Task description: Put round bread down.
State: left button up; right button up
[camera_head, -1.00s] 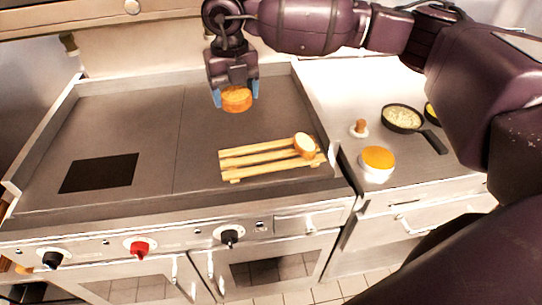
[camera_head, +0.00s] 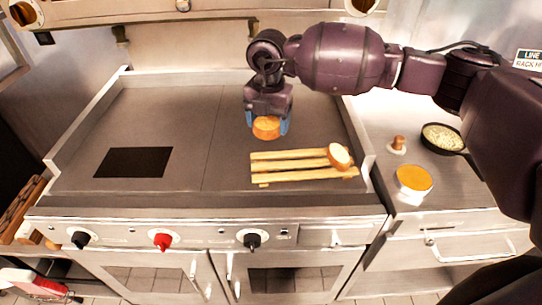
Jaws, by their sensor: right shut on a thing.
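The round bread (camera_head: 266,128) is a golden-orange disc held between the blue fingertips of my right gripper (camera_head: 267,124). The gripper points down over the right half of the flat griddle (camera_head: 160,115), behind a slatted wooden rack (camera_head: 280,166). I cannot tell whether the bread touches the griddle. A piece of bread with a pale cut face (camera_head: 340,156) rests on the rack's right end. My left gripper is not in view.
A dark square (camera_head: 134,162) marks the griddle's left part. On the right counter stand a bowl with orange contents (camera_head: 413,179), a small brown-topped item (camera_head: 398,145) and a black pan (camera_head: 442,138). Knobs (camera_head: 162,241) line the front. The griddle's middle is clear.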

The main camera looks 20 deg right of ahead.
aim_at(269, 164)
notch_tip(269, 164, down, 11)
jog(key=shift+f, duration=0.15)
dwell(0.4)
jog(key=shift+f, duration=0.15)
jog(key=o, duration=0.9)
notch_tip(269, 164, up, 12)
jog(key=shift+r, duration=0.15)
